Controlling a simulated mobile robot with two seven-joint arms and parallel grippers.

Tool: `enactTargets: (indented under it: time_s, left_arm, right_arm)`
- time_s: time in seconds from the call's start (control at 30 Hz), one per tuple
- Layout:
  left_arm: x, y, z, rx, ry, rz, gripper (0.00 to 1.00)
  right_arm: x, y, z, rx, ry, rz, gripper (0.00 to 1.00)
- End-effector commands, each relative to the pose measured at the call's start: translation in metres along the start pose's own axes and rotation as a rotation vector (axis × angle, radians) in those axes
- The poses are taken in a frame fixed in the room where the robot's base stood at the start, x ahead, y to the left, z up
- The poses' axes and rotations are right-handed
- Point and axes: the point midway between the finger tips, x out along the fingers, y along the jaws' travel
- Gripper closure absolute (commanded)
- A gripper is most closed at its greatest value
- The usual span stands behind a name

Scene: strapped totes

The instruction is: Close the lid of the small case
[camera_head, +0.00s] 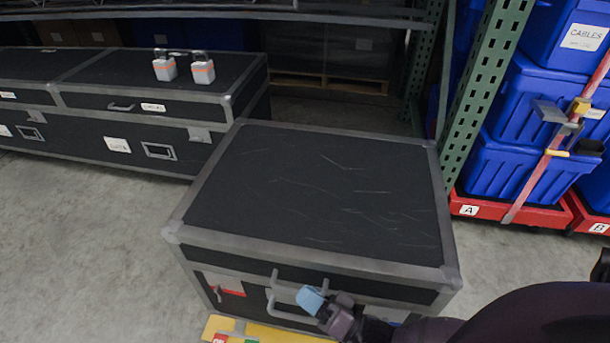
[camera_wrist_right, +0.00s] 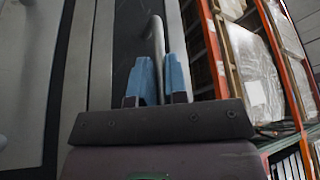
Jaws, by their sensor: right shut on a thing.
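The small case (camera_head: 320,190) is a black box with grey metal edges in the middle of the head view. Its lid looks down over the body, nearly level; I cannot tell whether a thin gap remains at the front. A grey bar handle (camera_head: 285,287) sits on the front face. My right gripper (camera_head: 311,300) is at this handle, its blue fingertips shut on it. In the right wrist view, the handle (camera_wrist_right: 155,40) runs up from between the two blue fingers (camera_wrist_right: 158,80). My left gripper is not in view.
Blue totes (camera_head: 520,170) on red dollies (camera_head: 515,213) and a green rack post (camera_head: 485,85) are at right. Yellow base (camera_head: 255,330) shows below the case. Floor at left is clear.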

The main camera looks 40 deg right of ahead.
Motion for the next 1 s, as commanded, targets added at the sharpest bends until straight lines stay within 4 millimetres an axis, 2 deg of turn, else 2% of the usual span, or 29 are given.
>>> enactTargets:
  time_s: [0.03, 0.4, 0.43, 0.57, 0.87, 1.0]
  left_arm:
    - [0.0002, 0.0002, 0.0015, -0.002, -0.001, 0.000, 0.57]
    - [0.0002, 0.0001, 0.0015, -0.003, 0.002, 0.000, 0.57]
    - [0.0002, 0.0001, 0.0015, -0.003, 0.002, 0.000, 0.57]
    - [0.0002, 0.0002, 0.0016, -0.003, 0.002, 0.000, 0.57]
    - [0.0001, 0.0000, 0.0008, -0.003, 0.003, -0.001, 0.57]
    - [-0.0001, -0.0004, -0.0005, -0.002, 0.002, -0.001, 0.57]
  right_arm:
    - [-0.0044, 0.0061, 0.0020, -0.003, -0.006, 0.014, 1.00]
    - [-0.0059, 0.0081, 0.0041, -0.001, -0.011, 0.020, 1.00]
    - [-0.0060, 0.0082, 0.0043, 0.000, -0.011, 0.020, 0.83]
    - [-0.0057, 0.0076, 0.0044, 0.000, -0.010, 0.018, 0.63]
    - [-0.0040, 0.0047, 0.0032, 0.000, -0.006, 0.010, 0.62]
    - [-0.0126, 0.0042, 0.0027, -0.001, -0.006, 0.010, 0.62]
